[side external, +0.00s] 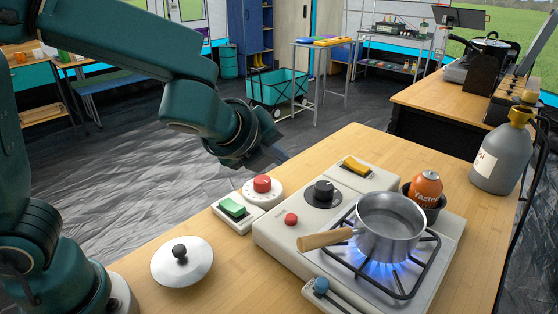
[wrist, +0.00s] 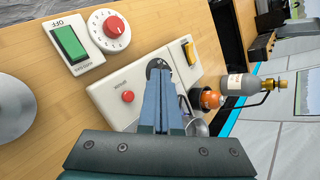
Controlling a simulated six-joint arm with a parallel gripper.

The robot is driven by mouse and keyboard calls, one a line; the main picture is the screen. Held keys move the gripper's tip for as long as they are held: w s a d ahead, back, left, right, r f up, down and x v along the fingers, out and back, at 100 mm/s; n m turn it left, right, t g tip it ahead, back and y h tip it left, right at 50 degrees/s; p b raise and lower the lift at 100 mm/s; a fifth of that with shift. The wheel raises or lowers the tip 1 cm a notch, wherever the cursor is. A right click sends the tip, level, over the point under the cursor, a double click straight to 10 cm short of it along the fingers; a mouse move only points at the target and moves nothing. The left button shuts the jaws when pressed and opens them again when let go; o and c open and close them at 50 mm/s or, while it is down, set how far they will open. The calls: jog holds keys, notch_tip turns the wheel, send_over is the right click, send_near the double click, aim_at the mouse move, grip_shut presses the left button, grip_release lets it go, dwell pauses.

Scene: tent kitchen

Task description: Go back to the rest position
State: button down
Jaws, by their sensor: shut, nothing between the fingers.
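My gripper (side external: 275,154) is in the air above the table's left edge, behind the switch and dial, holding nothing. In the wrist view my gripper (wrist: 158,75) has its fingers together, overlapping the black stove knob (wrist: 153,65) in the picture. In the side view the knob (side external: 323,190) stands clear of the fingers. The stove (side external: 275,233) has a lit blue flame under a steel saucepan (side external: 391,225) with a wooden handle. In the wrist view the fingers hide most of the saucepan.
A pot lid (side external: 182,260) lies on the table, near a green switch (side external: 232,208) and a red dial (side external: 262,184). An orange can (side external: 427,188) stands behind the saucepan. A grey gas bottle (side external: 500,158) stands at the right. Open floor (side external: 120,160) lies beyond the table's left edge.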

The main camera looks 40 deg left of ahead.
jog(key=s+a+r+n+g, duration=0.2)
jog(key=s+a+r+n, duration=0.1)
jog(key=s+a+n, duration=0.75)
jog(key=s+d+f+n+g+h, duration=0.2)
jog(key=s+d+n, duration=0.5)
jog(key=n, duration=0.5)
jog(key=shift+s+f, duration=0.2)
jog(key=shift+f, duration=0.6)
